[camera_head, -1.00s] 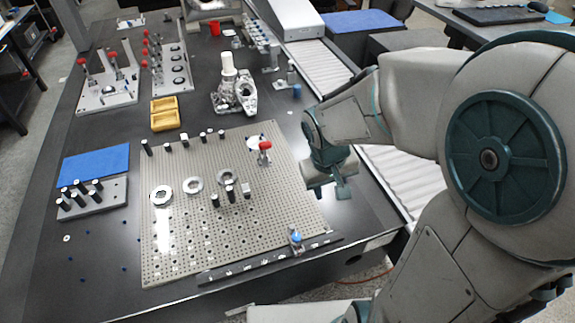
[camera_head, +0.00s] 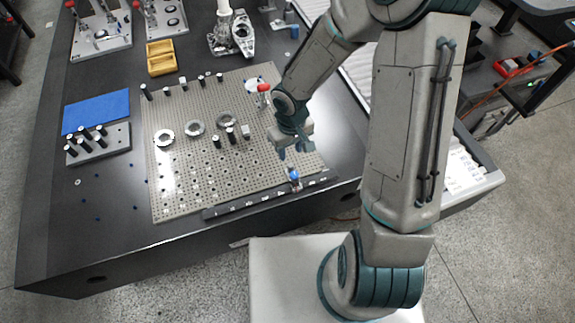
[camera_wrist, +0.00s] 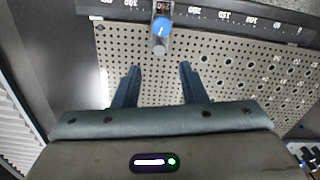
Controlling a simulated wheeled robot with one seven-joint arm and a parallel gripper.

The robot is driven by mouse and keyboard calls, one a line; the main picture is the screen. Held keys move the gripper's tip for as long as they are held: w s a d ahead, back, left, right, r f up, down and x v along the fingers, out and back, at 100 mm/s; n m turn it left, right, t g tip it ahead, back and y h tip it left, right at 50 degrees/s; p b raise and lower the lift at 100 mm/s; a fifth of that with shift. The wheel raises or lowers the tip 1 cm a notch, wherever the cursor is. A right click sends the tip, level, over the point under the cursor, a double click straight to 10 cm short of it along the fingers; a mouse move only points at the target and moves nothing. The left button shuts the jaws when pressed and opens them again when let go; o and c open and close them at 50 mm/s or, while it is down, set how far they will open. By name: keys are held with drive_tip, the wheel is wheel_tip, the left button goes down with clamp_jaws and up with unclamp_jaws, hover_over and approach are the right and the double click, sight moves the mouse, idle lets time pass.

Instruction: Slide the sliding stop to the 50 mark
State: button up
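The sliding stop (camera_head: 294,177) has a blue knob and sits toward the right end of a dark scale rail (camera_head: 240,205) along the plate's front edge. In the wrist view the stop (camera_wrist: 161,30) is between the 200 and 300 marks, near 250; the numbers appear upside down. The 50 mark (camera_wrist: 277,25) is far to the right there, close to the 0. My gripper (camera_head: 296,151) is open and empty, above the plate just behind the stop. In the wrist view its fingers (camera_wrist: 158,67) point toward the stop, apart from it.
The perforated plate (camera_head: 185,190) holds several metal rings, black pins and a red-knobbed clamp (camera_head: 263,90). A blue mat (camera_head: 96,110), a pin block (camera_head: 100,147) and a yellow tray (camera_head: 160,58) stand to the left and back. The rail left of the stop looks clear.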

sight(290, 166)
wheel_tip(290, 166, down, 9)
drive_tip(key=shift+b, duration=0.55)
